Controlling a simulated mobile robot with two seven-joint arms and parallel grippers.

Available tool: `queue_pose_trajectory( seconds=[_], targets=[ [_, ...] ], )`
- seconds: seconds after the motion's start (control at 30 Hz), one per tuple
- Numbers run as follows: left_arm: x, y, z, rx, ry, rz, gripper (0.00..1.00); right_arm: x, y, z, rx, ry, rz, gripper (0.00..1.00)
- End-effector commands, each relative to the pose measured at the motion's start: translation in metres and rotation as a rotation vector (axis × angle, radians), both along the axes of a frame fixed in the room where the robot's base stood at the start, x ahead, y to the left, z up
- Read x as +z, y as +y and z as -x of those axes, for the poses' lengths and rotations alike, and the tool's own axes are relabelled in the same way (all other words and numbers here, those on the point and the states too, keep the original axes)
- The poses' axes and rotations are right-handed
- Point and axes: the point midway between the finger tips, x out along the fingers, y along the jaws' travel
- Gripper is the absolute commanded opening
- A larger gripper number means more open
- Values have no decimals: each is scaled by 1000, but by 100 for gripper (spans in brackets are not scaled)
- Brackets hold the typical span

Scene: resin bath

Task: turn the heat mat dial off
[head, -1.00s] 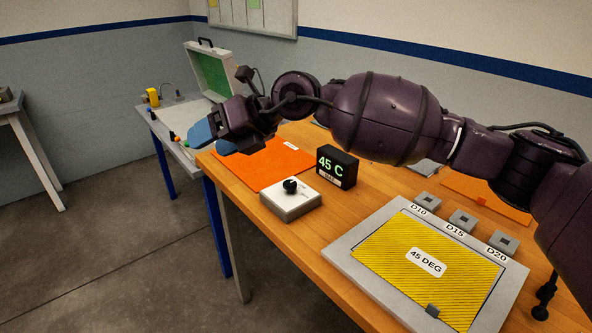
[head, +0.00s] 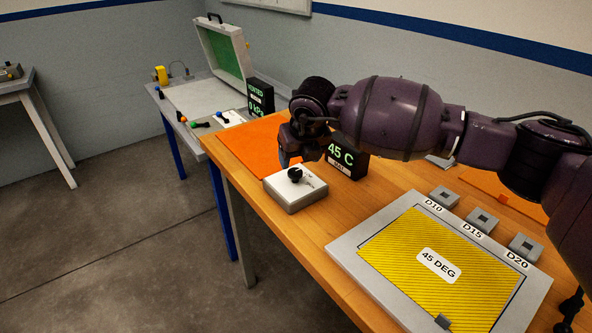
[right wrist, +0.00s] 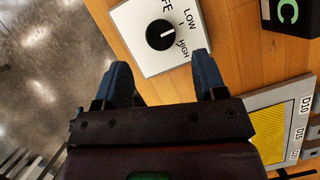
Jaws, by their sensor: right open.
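The dial is a black round knob (head: 295,174) on a white box (head: 296,193) near the table's front edge. In the right wrist view the knob (right wrist: 160,36) has a white pointer line towards the side marked LOW and HIGH; the exact setting is unclear. Part of another label shows above it. My right gripper (right wrist: 162,68) is open, its blue fingers apart, with the knob ahead of the tips and nothing between them. The orange mat (head: 240,152) lies flat behind the box. My left gripper is out of view.
A black display (head: 345,158) reading 45 C stands right of the dial box. A grey frame with a yellow 45 DEG panel (head: 405,245) lies in front, beside blocks labelled D10, D15 and D20. A side table with an open case (head: 222,55) stands behind left.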

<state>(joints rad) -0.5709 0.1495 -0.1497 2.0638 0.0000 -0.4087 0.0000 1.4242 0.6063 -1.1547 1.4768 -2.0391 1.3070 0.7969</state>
Motion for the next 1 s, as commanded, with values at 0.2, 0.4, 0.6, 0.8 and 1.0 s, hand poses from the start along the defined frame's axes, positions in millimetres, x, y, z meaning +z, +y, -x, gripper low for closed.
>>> queue_pose_trajectory(
  seconds=[0.2,0.4,0.6,0.8,1.0],
  targets=[
    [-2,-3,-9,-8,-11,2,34,-36,5,-12,1,5,0,65],
    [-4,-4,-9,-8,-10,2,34,-51,7,-19,0,1,-1,65],
    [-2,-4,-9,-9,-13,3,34,-53,8,-21,1,0,-1,65],
    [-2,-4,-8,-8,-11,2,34,-52,8,-20,1,-1,-1,62],
    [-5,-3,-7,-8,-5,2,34,-52,8,-20,1,0,-1,31]
  ],
)
